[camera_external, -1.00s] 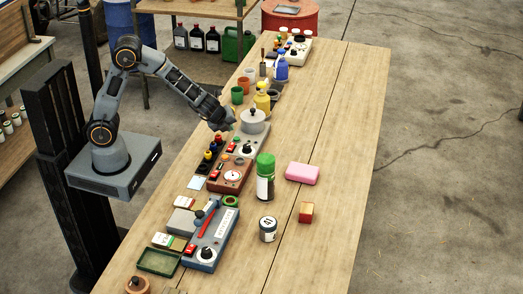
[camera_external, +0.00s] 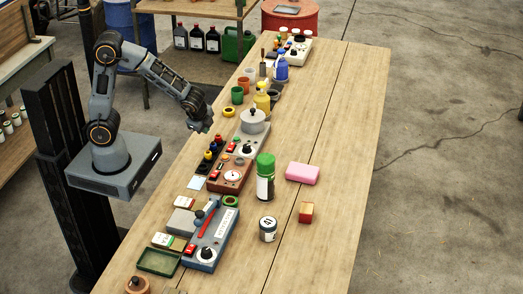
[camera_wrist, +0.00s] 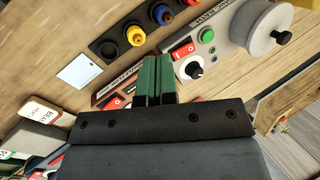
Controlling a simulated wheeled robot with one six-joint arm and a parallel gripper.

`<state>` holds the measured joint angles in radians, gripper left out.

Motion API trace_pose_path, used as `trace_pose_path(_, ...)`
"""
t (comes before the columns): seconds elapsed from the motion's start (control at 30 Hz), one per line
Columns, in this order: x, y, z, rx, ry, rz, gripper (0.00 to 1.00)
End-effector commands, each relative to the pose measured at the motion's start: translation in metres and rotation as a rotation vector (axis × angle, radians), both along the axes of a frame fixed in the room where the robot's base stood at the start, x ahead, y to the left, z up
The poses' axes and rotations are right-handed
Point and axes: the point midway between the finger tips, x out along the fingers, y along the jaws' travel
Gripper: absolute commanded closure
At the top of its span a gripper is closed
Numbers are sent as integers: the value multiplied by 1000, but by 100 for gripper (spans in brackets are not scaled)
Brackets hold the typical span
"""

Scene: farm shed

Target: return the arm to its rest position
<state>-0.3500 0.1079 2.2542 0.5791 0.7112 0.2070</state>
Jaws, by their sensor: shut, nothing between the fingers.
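My arm reaches out over the near-left edge of the long wooden table (camera_external: 335,130) in the external view. My gripper (camera_external: 206,127) is above the table edge, left of the grey pot-shaped part (camera_external: 252,121) and apart from everything on the table. In the wrist view the green fingers of my gripper (camera_wrist: 152,65) are closed together with nothing between them. Beyond them show the control panel with a red switch (camera_wrist: 184,49), a green button (camera_wrist: 207,36) and a white-and-black knob (camera_wrist: 192,70), and yellow, red and blue plugs.
On the table stand a green-capped jar (camera_external: 265,178), a pink block (camera_external: 302,173), a blue-grey panel (camera_external: 212,240), a green tray (camera_external: 160,262) and a yellow bottle (camera_external: 262,97). A yellow ring (camera_external: 229,111) lies near my gripper. The table's right side is mostly clear.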

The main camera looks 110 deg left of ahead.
Motion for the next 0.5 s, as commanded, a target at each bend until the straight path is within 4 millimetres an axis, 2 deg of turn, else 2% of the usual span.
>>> trace_pose_path(0.03,-8,-21,15,-40,-49,78,100)
trace_pose_path(0.1,-21,-51,32,-113,-108,185,100)
trace_pose_path(0.3,-52,-130,74,-324,-255,331,100)
trace_pose_path(0.4,-63,-154,90,-396,-313,318,100)
trace_pose_path(0.5,-69,-169,104,-431,-366,279,100)
